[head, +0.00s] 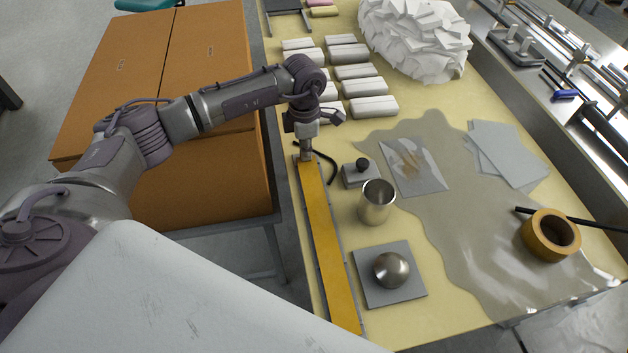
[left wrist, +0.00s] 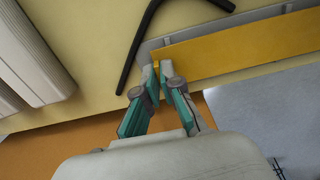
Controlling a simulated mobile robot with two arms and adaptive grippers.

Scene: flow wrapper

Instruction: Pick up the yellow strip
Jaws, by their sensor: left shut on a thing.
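The yellow strip (head: 328,250) is long and flat and lies lengthwise along the left edge of the table, on a slightly wider grey backing. Its far end is at my left gripper (head: 305,157). In the left wrist view the strip (left wrist: 240,45) runs off to the right, and the left gripper (left wrist: 159,72) is shut on its near end. The fingertips hide the very end of the strip. I cannot tell whether the strip is lifted off its backing. My right gripper is not in view.
A black bent rod (head: 324,163) lies close beside the gripper. A grey block with a black knob (head: 360,172), a metal cup (head: 376,202) and a plate with a dome (head: 391,270) stand right of the strip. White packs (head: 370,106) lie behind. Brown cartons (head: 160,80) stand left.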

